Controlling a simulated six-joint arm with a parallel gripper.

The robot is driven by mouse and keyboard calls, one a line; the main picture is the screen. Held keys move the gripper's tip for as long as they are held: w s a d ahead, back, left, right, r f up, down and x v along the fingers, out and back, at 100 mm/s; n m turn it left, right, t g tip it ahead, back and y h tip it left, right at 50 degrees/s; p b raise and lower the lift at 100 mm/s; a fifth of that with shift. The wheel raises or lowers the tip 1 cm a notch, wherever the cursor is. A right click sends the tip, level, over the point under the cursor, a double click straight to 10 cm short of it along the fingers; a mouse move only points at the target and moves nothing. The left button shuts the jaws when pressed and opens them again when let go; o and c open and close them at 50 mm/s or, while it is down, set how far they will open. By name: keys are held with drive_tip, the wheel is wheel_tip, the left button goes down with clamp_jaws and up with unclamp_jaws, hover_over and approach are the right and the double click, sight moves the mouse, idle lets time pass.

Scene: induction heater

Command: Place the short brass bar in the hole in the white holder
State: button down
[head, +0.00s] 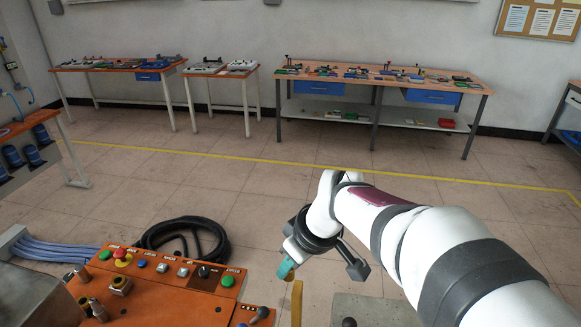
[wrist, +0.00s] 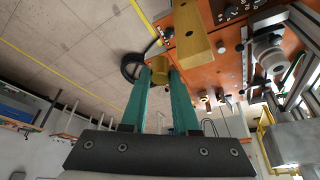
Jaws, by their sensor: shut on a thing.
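My gripper (wrist: 160,78), with green fingers, is shut on a short brass bar (wrist: 160,64) in the wrist view. In the head view, my gripper (head: 286,268) hangs above the floor, just right of the orange control panel; the bar it holds is hard to make out there. I cannot pick out a white holder with a hole in either view.
A yellow-brown upright piece (head: 297,300) stands close below my gripper; it looks large in the wrist view (wrist: 191,38). The orange panel (head: 165,303) carries buttons and knobs. A black cable coil (head: 183,235) lies behind it. Worktables (head: 375,80) line the far wall.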

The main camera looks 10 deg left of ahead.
drive_tip(key=s+a+f+n+g, duration=0.1)
drive_tip(key=s+a+n+g, duration=0.4)
drive_tip(key=s+a, duration=1.15)
drive_tip(key=s+a+f+n+t, duration=0.1)
drive_tip(key=s+a+f+t, duration=0.1)
drive_tip(key=s+a+f, duration=0.4)
drive_tip(key=a+f, duration=0.4)
drive_tip(key=f, duration=0.1)
drive_tip(key=shift+f+n+y, duration=0.15)
drive_tip(key=shift+n+y, duration=0.25)
drive_tip(key=shift+a+f, duration=0.1)
drive_tip(key=shift+f, duration=0.15)
drive_tip(key=shift+f, duration=0.35)
drive_tip(key=c, duration=0.7)
unclamp_jaws()
